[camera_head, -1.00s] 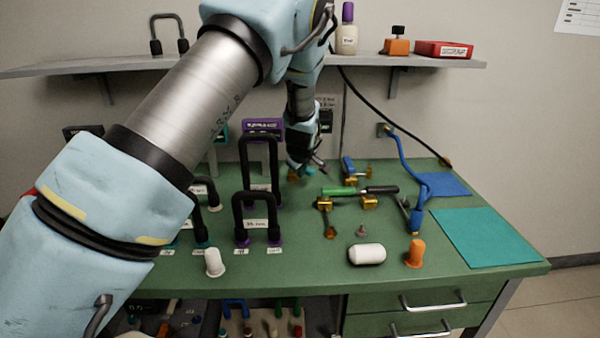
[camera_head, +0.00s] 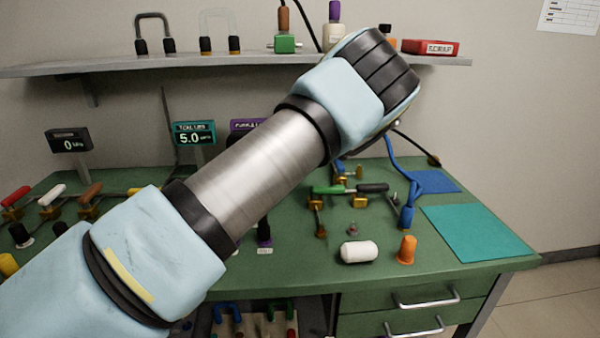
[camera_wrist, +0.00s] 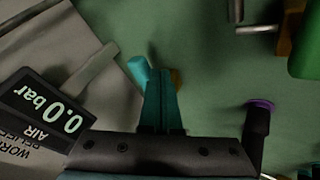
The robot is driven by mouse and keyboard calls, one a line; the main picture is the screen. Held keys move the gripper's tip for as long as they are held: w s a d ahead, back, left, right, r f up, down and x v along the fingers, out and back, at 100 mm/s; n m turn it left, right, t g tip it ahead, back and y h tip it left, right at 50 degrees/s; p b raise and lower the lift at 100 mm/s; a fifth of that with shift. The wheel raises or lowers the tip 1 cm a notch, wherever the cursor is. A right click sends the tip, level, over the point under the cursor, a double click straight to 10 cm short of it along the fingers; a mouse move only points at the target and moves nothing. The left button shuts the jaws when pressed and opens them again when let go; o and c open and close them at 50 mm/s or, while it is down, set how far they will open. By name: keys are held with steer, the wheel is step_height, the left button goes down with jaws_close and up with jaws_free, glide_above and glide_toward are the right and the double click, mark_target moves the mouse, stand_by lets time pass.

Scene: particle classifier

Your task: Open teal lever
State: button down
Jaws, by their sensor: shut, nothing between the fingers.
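The teal lever's rounded handle (camera_wrist: 139,69) shows in the wrist view, just left of my fingertips. A bit of brass-coloured fitting (camera_wrist: 176,78) shows to their right, and the part between is hidden behind the fingers. My gripper (camera_wrist: 157,74) is shut and empty, its fingers together and pointing at the lever. I cannot tell whether they touch it. In the head view my arm hides both the gripper and the teal lever. A teal display (camera_head: 194,133) there reads 5.0.
A gauge box (camera_wrist: 45,110) reading 0.0 bar is left of my fingers. A black tube with a purple end (camera_wrist: 259,108) stands close on the right. A green-handled valve (camera_head: 330,189), white capsule (camera_head: 360,252) and orange plug (camera_head: 406,250) are right of my arm.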

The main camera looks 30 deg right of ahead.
steer(key=shift+w+d+b, duration=0.15)
steer(key=shift+d+b, duration=0.15)
steer(key=shift+w+d+r, duration=0.1)
steer(key=shift+d+r, duration=0.05)
steer(key=shift+r, duration=0.05)
steer(key=shift+r, duration=0.1)
stand_by(0.3)
